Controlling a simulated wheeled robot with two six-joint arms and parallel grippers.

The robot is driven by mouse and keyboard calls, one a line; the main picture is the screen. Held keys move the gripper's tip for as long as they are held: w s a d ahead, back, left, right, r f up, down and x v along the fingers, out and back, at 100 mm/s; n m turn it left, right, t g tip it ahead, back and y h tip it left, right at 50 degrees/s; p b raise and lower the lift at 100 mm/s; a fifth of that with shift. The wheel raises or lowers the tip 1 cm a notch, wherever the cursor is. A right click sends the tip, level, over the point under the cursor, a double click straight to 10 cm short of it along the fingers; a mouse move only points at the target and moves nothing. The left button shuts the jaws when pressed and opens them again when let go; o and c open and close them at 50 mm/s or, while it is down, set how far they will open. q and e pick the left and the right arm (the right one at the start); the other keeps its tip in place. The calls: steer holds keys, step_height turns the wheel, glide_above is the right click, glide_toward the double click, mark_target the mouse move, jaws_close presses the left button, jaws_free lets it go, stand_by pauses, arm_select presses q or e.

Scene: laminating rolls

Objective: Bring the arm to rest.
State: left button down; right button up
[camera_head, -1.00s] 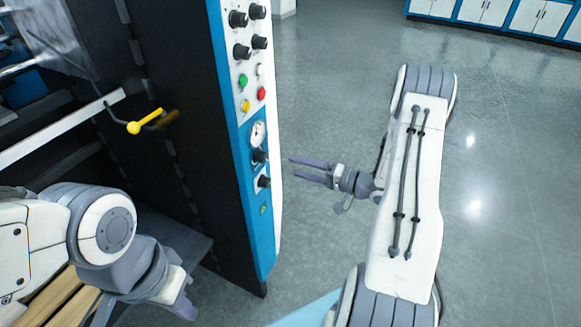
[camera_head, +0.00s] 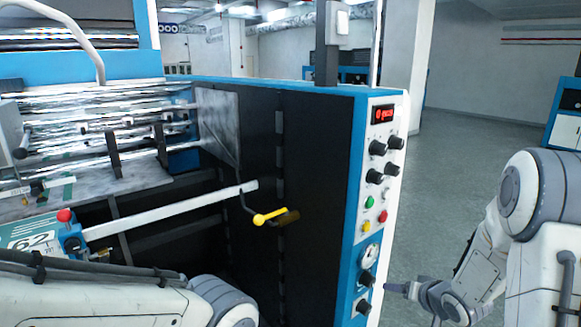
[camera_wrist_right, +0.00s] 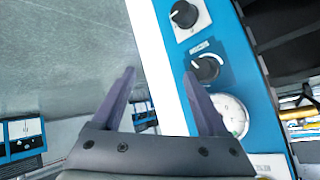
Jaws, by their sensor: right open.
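My right arm (camera_head: 530,220) comes in at the right edge of the head view, bent, with its gripper (camera_head: 398,289) low beside the machine's control panel (camera_head: 379,220). In the right wrist view my right gripper (camera_wrist_right: 160,72) is open, its two purple-grey fingers apart with nothing between them. The panel's edge and knobs show behind the fingers; I cannot tell whether a finger touches it. My left arm (camera_head: 110,300) lies across the bottom left of the head view, and its gripper is out of frame.
The laminating machine fills the left and middle, with shiny rollers (camera_head: 90,125), a yellow-handled crank (camera_head: 270,216) and a white bar (camera_head: 170,210). The panel carries knobs, buttons and a gauge (camera_head: 371,255). Open grey floor (camera_head: 465,140) lies right of the machine.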

steer(key=s+a+r+n+g, duration=0.3)
steer(key=s+a, duration=0.5)
steer(key=s, duration=0.2)
steer(key=s+a+r+n+g, duration=0.3)
steer(key=s+a, duration=0.5)
steer(key=s, duration=0.3)
steer(key=s+a+r+n+g, duration=0.2)
steer(key=s+a+n+g, duration=0.1)
steer(key=s+a, duration=0.5)
steer(key=s+n, duration=0.1)
steer(key=s, duration=0.2)
steer(key=shift+r+n+g, duration=0.3)
steer(key=shift+r+g, duration=0.1)
steer(key=shift+d, duration=0.1)
